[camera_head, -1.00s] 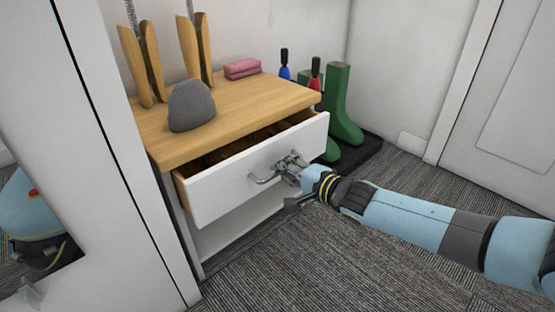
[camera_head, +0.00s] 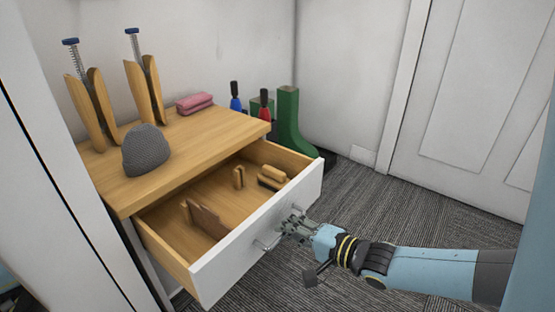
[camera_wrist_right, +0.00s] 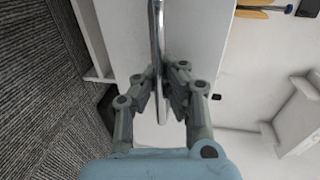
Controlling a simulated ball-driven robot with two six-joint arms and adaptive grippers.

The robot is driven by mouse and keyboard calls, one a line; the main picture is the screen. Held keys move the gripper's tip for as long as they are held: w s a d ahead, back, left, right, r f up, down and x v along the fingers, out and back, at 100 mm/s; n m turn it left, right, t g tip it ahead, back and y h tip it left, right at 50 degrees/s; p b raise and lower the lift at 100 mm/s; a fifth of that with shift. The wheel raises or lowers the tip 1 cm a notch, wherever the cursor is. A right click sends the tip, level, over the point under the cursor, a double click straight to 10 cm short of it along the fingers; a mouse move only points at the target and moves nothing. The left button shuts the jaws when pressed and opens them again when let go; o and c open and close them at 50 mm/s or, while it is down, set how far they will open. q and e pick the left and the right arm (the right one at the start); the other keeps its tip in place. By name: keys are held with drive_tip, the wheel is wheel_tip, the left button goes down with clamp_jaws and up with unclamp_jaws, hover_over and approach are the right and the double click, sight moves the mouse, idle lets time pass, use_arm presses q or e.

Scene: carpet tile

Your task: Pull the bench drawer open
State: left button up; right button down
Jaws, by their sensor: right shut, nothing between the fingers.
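The bench drawer (camera_head: 268,232) with a white front stands well out from the wooden bench (camera_head: 190,140), and its inside shows. A metal bar handle (camera_head: 268,243) is on its front. My right gripper (camera_head: 293,226) is at the handle's right part, in front of the drawer. It is shut with nothing held. In the right wrist view the handle bar (camera_wrist_right: 158,40) runs down to the fingers (camera_wrist_right: 162,88); whether they touch it I cannot tell. My left gripper is not in view.
The drawer holds brushes (camera_head: 271,178) and flat wooden pieces (camera_head: 205,218). On the bench are a grey knit hat (camera_head: 146,150), wooden boot trees (camera_head: 145,92) and a pink folded cloth (camera_head: 194,103). Green boots (camera_head: 289,125) stand behind. Carpet at the right is clear.

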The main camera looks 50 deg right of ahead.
drive_tip(key=shift+s, duration=0.45)
drive_tip(key=c, duration=1.4)
unclamp_jaws()
drive_tip(key=v, duration=1.2)
